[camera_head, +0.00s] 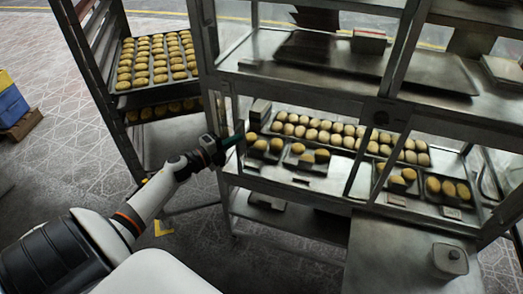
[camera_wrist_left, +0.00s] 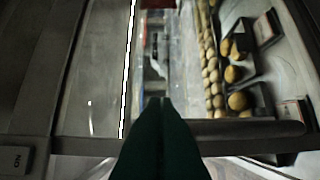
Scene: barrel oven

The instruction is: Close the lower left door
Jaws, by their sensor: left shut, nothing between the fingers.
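The metal display cabinet (camera_head: 310,185) holds trays of buns on its lower level. I cannot clearly make out the lower left door or how far open it is in the head view. In the left wrist view a flat greyish pane (camera_wrist_left: 98,70) with a bright straight edge stands left of my fingers, perhaps part of that door. My left gripper (camera_head: 236,139) is shut and empty at the cabinet's left front post, level with the bun shelf. Its dark green fingers (camera_wrist_left: 160,108) point into the cabinet, above a horizontal metal rail (camera_wrist_left: 240,129). My right gripper is out of view.
A tall rack with a tray of buns (camera_head: 156,60) stands left of the cabinet. A metal counter (camera_head: 390,255) with a lidded container (camera_head: 450,260) is at the lower right. A blue crate (camera_head: 11,105) is at the far left. The tiled floor at left is mostly clear.

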